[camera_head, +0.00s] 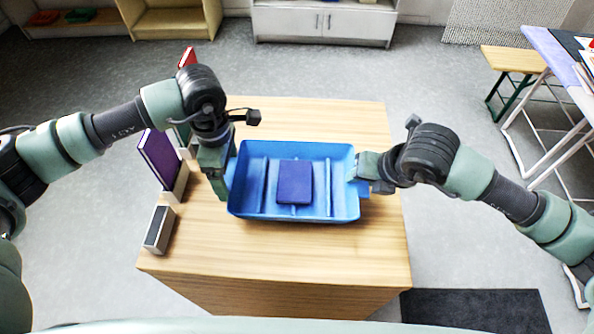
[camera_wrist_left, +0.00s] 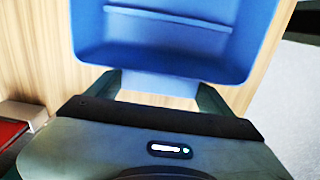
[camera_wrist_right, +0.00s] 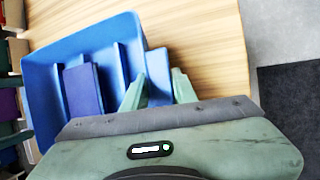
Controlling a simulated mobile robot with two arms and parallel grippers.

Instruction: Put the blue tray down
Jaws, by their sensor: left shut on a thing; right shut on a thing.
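The blue tray (camera_head: 343,192) is level over the middle of the wooden table, with raised ridges across its floor. I cannot tell whether its base touches the tabletop. A dark purple-blue book (camera_head: 294,182) lies flat inside it and also shows in the right wrist view (camera_wrist_right: 83,90). My left gripper (camera_head: 224,184) is shut on the tray's left end. The left wrist view shows its fingers at the tray's end (camera_wrist_left: 158,84). My right gripper (camera_head: 361,178) is shut on the tray's right end, where a blue tab sits between its fingers (camera_wrist_right: 159,90).
The wooden table (camera_head: 300,255) has clear room in front of and behind the tray. At its left edge stand a purple book (camera_head: 158,158) and a small grey-and-white block (camera_head: 158,229). A red book (camera_head: 187,58) stands farther back. A dark mat (camera_head: 475,310) lies on the floor.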

